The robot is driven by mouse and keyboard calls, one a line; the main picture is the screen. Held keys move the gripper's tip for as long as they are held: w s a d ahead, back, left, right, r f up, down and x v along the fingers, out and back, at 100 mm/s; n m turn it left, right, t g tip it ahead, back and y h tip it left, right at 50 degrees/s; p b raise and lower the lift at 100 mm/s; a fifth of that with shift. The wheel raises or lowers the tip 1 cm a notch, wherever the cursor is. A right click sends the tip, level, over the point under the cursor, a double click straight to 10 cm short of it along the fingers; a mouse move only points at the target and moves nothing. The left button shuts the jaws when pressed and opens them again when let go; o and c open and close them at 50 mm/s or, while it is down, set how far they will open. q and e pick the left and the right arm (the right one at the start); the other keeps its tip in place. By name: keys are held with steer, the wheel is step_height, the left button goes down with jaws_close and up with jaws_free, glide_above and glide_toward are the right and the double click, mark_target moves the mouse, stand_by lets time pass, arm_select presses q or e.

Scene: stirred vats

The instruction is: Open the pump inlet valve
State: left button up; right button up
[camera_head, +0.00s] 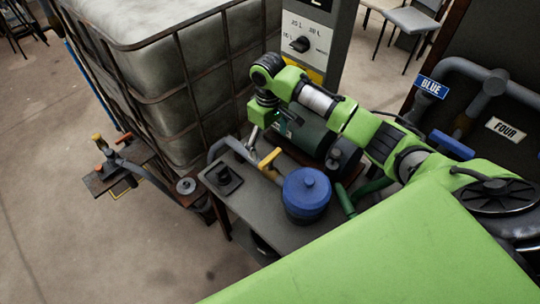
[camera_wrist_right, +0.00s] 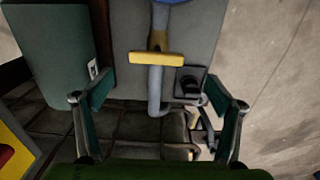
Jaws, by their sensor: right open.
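A yellow valve handle (camera_head: 270,158) sits on a grey pipe (camera_head: 240,147) above the dark metal table, left of a blue lidded vessel (camera_head: 307,192). In the right wrist view the yellow handle (camera_wrist_right: 156,58) lies crosswise over the grey pipe (camera_wrist_right: 157,88). My right gripper (camera_head: 256,138) is just above and left of the handle in the head view. In the wrist view its fingers (camera_wrist_right: 160,88) are spread wide and empty, with the handle beyond them, apart from both. No label names this valve. My left gripper is not in view.
A caged white tank (camera_head: 185,75) stands left of the table (camera_head: 270,225). A green pump motor (camera_head: 305,132) lies behind the handle. A control post (camera_head: 312,45) with a knob stands at the back. Pipes with "BLUE" and "FOUR" signs are at right. Open floor lies at left.

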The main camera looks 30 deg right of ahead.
mark_target(270, 157)
steer(key=f, duration=0.4)
steer(key=shift+d+f+p, duration=0.1)
steer(key=shift+d+p, duration=0.2)
steer(key=shift+d, duration=0.05)
step_height(270, 157, down, 4)
steer(key=shift+r, duration=0.1)
steer(key=shift+f, duration=0.55)
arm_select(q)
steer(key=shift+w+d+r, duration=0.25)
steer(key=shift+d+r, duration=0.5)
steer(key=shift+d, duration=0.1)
arm_select(e)
steer(key=c, duration=1.1)
